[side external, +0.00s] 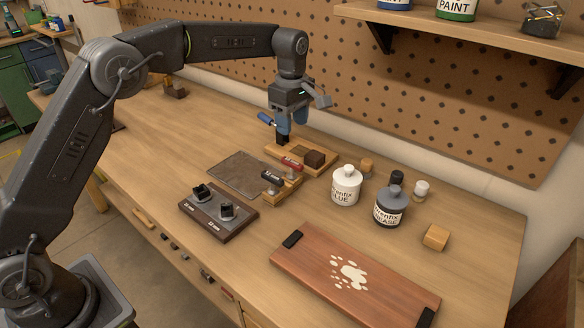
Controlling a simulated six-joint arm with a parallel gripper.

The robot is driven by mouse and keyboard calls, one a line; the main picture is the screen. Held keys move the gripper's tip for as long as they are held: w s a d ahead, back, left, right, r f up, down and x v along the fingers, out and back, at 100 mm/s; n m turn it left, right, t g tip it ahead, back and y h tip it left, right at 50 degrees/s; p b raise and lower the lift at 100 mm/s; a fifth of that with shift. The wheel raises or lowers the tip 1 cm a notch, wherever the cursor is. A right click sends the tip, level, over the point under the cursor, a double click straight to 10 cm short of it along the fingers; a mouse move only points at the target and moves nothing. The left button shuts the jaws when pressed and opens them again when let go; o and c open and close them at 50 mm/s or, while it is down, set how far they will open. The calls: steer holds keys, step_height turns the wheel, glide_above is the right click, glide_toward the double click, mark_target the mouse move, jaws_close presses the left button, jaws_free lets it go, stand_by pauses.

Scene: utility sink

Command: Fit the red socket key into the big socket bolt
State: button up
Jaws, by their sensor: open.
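The red socket key (291,163) lies at the wooden key rack (318,171), its red handle showing beside a black-handled key (272,178). My gripper (290,136) points down above the back of the rack. It is open, and I see nothing held in it; its fingers stand apart from the red key. A dark bolt block (218,226) lies nearer the front left, with two black socket bolts, one at left (201,191) and one at right (227,209). Their labels are too small to read, and I cannot tell which bolt is big.
A flat brown plate (238,170) lies left of the rack. A white glue bottle (346,187) and a dark grease bottle (390,208) stand at right. A reddish board (350,280) lies in front. The left bench is mostly clear.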

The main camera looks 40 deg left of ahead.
mark_target(292, 161)
steer(key=f, duration=0.9)
steer(key=shift+w+f, duration=0.1)
steer(key=shift+w, duration=0.15)
steer(key=shift+a+f, duration=0.15)
steer(key=shift+f, duration=1.2)
steer(key=shift+a+f, duration=0.1)
steer(key=shift+f, duration=1.25)
steer(key=shift+c, duration=0.2)
steer(key=shift+r, duration=0.1)
jaws_close()
